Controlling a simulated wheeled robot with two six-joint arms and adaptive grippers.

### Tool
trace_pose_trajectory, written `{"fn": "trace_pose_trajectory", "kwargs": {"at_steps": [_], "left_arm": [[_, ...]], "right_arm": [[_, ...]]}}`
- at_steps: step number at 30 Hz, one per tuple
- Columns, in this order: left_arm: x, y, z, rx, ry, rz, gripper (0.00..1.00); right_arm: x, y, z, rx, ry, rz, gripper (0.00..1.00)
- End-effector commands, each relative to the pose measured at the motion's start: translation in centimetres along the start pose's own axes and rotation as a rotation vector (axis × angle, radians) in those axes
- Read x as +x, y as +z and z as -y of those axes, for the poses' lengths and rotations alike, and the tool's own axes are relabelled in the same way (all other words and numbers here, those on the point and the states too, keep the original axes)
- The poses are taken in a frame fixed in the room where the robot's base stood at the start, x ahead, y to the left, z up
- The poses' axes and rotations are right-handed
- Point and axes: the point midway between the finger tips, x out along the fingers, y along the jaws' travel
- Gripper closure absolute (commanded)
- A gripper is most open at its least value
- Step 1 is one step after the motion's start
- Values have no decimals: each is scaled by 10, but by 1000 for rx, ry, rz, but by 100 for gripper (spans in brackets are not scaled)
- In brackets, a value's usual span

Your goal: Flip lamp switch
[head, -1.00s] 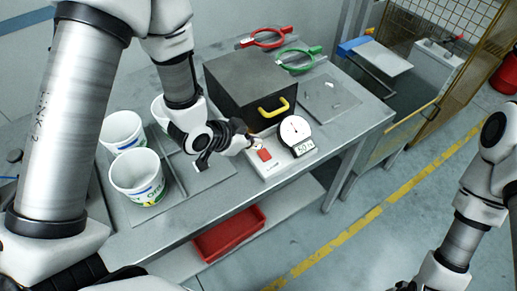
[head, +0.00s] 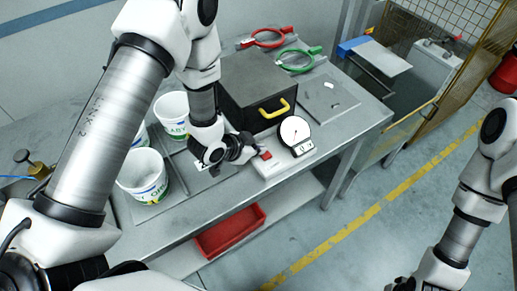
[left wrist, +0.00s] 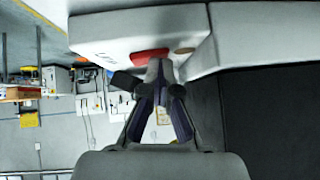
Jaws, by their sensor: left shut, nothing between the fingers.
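The red switch (head: 265,155) sits on a white base (head: 281,163) near the bench's front edge.
A dark box (head: 255,83) with a yellow handle (head: 274,109) stands just behind the base. White tubs (head: 143,178) stand left. A red bin (head: 230,231) is on the lower shelf.

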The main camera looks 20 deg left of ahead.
Motion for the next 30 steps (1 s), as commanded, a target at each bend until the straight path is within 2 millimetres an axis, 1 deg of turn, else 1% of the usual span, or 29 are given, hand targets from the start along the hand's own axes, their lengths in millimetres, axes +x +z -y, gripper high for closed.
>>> {"fn": "trace_pose_trajectory", "kwargs": {"at_steps": [5,13,23,26,29,30], "left_arm": [[0,2,-3,-1,4,7,100],[-3,0,-16,1,6,9,100],[-4,-2,-16,-1,2,5,100],[-7,-7,-15,-1,2,4,100],[-16,-19,-11,-1,1,4,100],[-21,-26,-9,-1,1,4,100]], "right_arm": [[0,0,0,0,0,-1,100],[-2,0,0,0,0,-1,100],[-2,0,0,0,0,-1,100],[-6,0,0,0,0,0,100],[-19,0,0,0,0,0,100],[-26,0,0,0,0,0,100]]}}
